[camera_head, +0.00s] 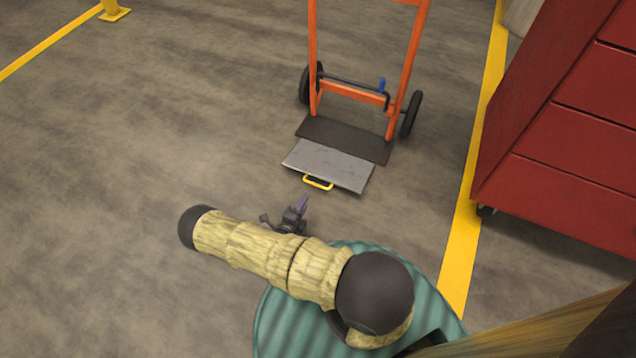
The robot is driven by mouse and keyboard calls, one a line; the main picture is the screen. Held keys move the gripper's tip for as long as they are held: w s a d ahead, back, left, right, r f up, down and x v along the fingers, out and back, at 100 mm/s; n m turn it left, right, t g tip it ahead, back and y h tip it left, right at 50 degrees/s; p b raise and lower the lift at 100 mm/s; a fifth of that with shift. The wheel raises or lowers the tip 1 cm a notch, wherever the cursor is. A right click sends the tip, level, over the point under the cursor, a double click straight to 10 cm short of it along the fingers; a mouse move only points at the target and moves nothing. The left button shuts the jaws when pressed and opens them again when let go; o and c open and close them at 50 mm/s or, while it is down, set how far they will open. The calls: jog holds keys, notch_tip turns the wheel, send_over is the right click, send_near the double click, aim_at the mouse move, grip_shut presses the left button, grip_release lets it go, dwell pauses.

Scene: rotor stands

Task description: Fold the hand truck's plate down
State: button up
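The orange hand truck (352,91) stands upright at the upper middle, on two black wheels. Its grey plate (331,165) lies flat and low in front of the frame, reaching toward me past a dark strip (340,138). A yellow handle (318,184) sits on the plate's near edge. A small blue part (382,84) stands up at the frame's lower crossbar. My gripper (301,204) is a little nearer than the yellow handle and looks apart from it. It is small and partly hidden by my arm, so its finger opening is unclear.
A red drawer cabinet (572,168) stands at the right, beside a yellow floor line (466,220). A yellow post foot (114,12) is at the top left. The concrete floor to the left of the hand truck is clear.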

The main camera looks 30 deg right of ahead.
jog(key=b+x, duration=0.4)
jog(key=x, duration=0.8)
jog(key=shift+f+b, duration=0.1)
jog(key=shift+b, duration=0.25)
jog(key=shift+w+d, duration=0.35)
jog(key=shift+d, duration=0.1)
grip_shut()
